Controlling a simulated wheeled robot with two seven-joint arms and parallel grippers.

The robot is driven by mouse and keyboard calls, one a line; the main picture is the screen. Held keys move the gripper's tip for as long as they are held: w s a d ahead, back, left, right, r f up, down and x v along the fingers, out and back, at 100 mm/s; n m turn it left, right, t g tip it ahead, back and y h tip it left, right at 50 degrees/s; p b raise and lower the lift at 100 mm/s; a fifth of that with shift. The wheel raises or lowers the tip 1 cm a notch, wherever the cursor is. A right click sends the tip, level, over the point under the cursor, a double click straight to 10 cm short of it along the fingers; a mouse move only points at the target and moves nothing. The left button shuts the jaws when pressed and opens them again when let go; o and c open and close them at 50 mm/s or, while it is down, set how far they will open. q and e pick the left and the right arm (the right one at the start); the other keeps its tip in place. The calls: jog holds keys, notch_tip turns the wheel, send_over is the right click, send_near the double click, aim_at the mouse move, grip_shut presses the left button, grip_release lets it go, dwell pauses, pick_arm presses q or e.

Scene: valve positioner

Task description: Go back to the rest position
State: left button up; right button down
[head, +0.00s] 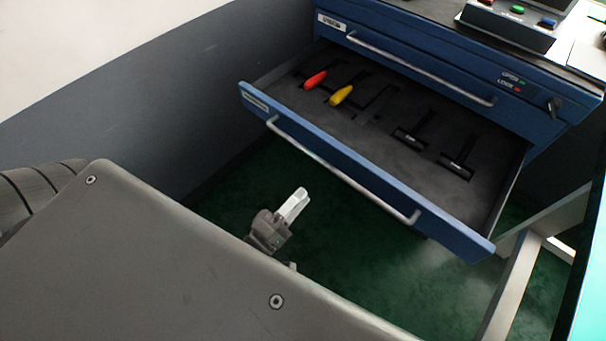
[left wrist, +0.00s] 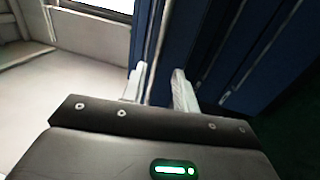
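My left gripper (head: 291,207) shows in the head view below the open drawer, apart from its handle. In the left wrist view its two pale fingers (left wrist: 160,88) stand apart with nothing between them. The blue drawer (head: 350,160) is pulled out of the cabinet. In its dark foam lie a red-handled tool (head: 315,80), a yellow-handled tool (head: 341,95) and black T-shaped tools (head: 411,136). My right gripper is not in view.
The blue cabinet (head: 430,50) has a closed upper drawer with a long handle. A control box with coloured buttons (head: 512,20) sits on top. A pale frame leg (head: 515,280) stands at the lower right. Green floor (head: 350,260) is clear below the drawer.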

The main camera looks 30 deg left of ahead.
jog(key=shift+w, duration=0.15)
